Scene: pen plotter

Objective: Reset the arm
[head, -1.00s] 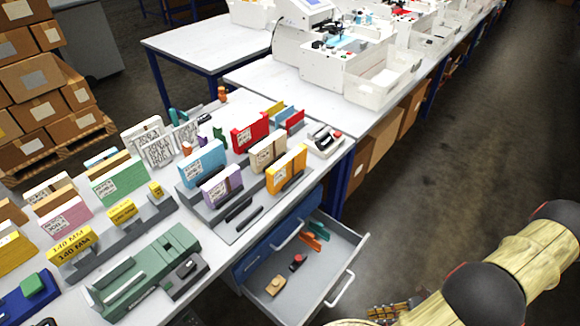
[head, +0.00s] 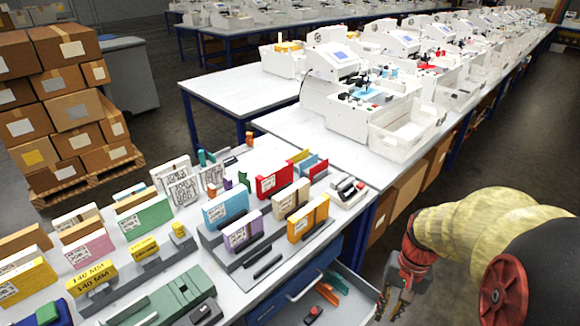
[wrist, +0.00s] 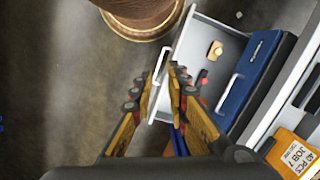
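My arm comes in from the right side of the head view, with yellowish sleeve-like links and a red wrist. My gripper (head: 393,303) hangs at its end, pointing down beside the open drawer (head: 350,283), over the floor. In the wrist view my gripper's two fingers (wrist: 163,73) stand apart with a gap between them, and nothing is held. Beyond the fingertips the wrist view shows the white drawer (wrist: 222,28) with its handle and a small tan block (wrist: 215,49) inside.
The near bench (head: 232,284) carries several coloured job boxes in grey racks and a green device (head: 170,300). White machines (head: 335,70) line the benches behind. Cardboard boxes (head: 75,110) are stacked on a pallet at left. The floor at right (head: 480,140) is clear.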

